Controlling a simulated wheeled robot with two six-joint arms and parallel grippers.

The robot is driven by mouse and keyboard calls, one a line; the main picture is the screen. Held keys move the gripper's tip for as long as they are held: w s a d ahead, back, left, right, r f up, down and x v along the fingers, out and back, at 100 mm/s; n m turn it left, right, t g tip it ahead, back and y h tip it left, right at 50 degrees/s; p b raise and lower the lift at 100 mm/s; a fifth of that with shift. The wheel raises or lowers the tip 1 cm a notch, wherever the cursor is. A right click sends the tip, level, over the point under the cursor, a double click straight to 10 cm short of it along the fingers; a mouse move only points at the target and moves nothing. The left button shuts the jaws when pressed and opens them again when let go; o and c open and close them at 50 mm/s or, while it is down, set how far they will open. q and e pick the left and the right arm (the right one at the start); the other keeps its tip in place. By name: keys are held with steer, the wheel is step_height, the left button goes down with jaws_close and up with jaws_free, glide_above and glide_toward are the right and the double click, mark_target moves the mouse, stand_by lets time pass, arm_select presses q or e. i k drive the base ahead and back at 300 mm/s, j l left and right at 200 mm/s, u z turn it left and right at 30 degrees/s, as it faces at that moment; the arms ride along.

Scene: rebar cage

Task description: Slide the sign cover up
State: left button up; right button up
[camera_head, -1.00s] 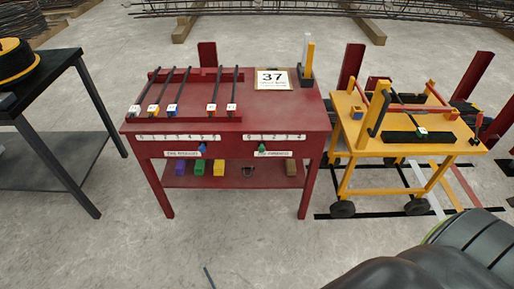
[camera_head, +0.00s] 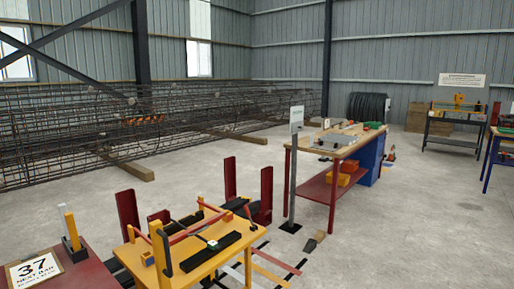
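A grey sign plate (camera_head: 297,116) stands upright on top of a dark post, in front of the wooden-topped workbench. Its text is too small to read, and I cannot tell whether a cover sits on it. A framed card with the number 37 (camera_head: 35,269) lies on the red table (camera_head: 92,275) at the bottom left. A white board (camera_head: 462,80) with small text hangs on the far right wall. Neither of my grippers is in view.
A yellow cart (camera_head: 205,262) with a black bar on top stands close in front. The wooden-topped workbench (camera_head: 340,146) stands beyond it to the right. A long rebar cage (camera_head: 70,130) lies at the left.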

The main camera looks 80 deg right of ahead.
mark_target(298, 126)
steer(key=z, duration=2.85)
steer(key=i+j, duration=0.15)
steer(key=i, duration=0.35)
steer(key=i+z, duration=0.2)
steer(key=i, duration=0.25)
steer(key=i+j+z, duration=0.2)
steer(key=i, duration=0.3)
steer(key=i+z, duration=0.15)
steer(key=i, duration=0.3)
steer(key=i+j+z, duration=0.2)
steer(key=i, duration=0.25)
steer(key=i+u, duration=0.1)
steer(key=i, duration=0.45)
steer(key=i+l+u, duration=0.15)
steer(key=i, duration=0.4)
steer(key=i+l+u, duration=0.1)
steer(key=i, duration=0.45)
steer(key=i+j+u, duration=0.3)
steer(key=i+u, duration=0.15)
steer(key=i, duration=0.35)
steer(key=i+u, duration=0.4)
steer(key=i, duration=0.45)
steer(key=i+j, duration=0.1)
steer(key=i, duration=0.1)
